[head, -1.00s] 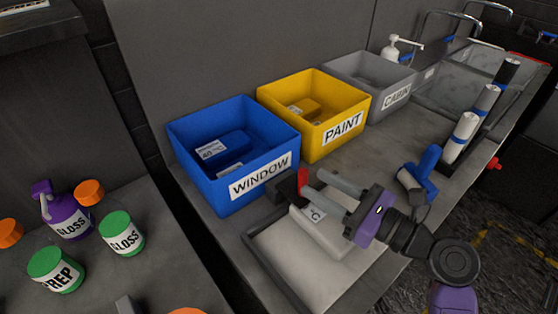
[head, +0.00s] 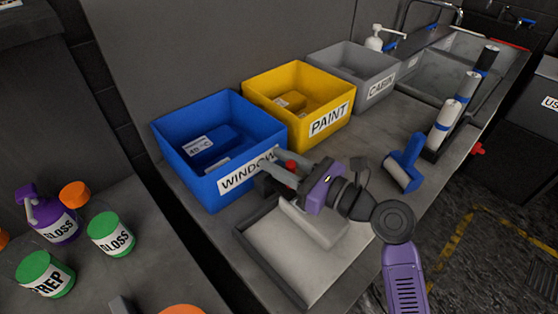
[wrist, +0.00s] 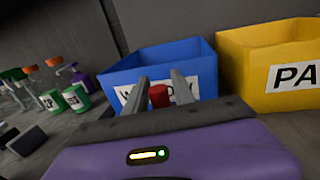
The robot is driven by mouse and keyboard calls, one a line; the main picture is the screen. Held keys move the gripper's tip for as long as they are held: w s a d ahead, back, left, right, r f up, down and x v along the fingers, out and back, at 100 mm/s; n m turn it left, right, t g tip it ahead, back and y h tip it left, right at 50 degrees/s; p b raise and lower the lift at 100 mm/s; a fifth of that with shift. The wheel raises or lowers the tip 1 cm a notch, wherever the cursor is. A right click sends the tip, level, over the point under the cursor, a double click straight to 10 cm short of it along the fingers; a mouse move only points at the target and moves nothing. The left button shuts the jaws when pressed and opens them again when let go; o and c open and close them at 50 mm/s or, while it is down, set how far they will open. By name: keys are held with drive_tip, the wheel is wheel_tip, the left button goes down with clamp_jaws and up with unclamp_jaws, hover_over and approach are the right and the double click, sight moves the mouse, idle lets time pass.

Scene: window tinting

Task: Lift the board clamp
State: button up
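The board clamp appears to be the small black piece (head: 266,184) with a red knob (head: 290,165) at the back corner of the pale board (head: 275,250), in front of the blue WINDOW bin (head: 190,180). My gripper (head: 274,172) is low over that corner, its fingers pointing toward the bin. In the wrist view the red knob (wrist: 158,96) shows between the two grey fingers (wrist: 160,78), which stand apart. I cannot tell whether they touch it. The fingers partly hide the clamp's black body. A white block (head: 312,225) lies on the board under my wrist.
A yellow PAINT bin (head: 300,125) and a grey CABIN bin (head: 380,85) stand behind along the wall. A blue-handled tool (head: 405,165) and upright rolls (head: 445,125) are at the right. Labelled bottles and jars (head: 110,232) stand on the left bench.

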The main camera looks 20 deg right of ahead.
clamp_jaws()
idle(1.2)
